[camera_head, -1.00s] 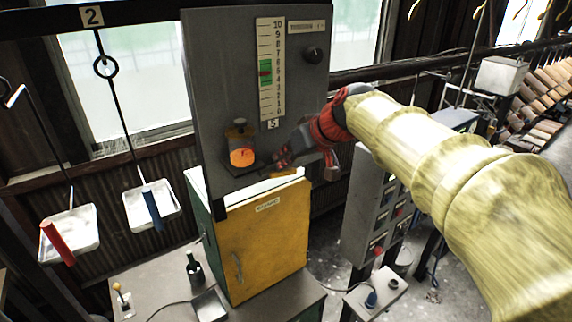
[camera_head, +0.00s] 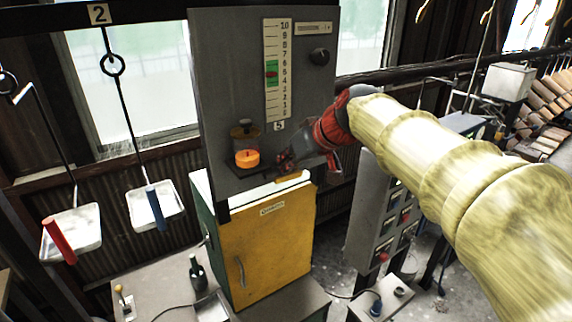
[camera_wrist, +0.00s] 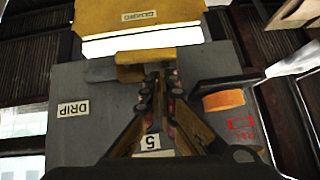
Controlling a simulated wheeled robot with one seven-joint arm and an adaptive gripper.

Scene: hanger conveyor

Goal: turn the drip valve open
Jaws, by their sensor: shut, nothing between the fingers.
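A grey upright panel (camera_head: 228,90) carries a numbered scale (camera_head: 276,70) and a dark knob (camera_head: 319,57). In the wrist view its DRIP label (camera_wrist: 73,109) shows at the left. I cannot tell for sure which part is the drip valve; the fingers cover part of this area.
An orange round piece (camera_head: 247,158) sits on a small dark shelf left of my gripper. A yellow cabinet (camera_head: 265,240) stands directly below. Hanging trays (camera_head: 158,206) are at the left. A grey control box (camera_head: 374,215) stands at the right, under my arm.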

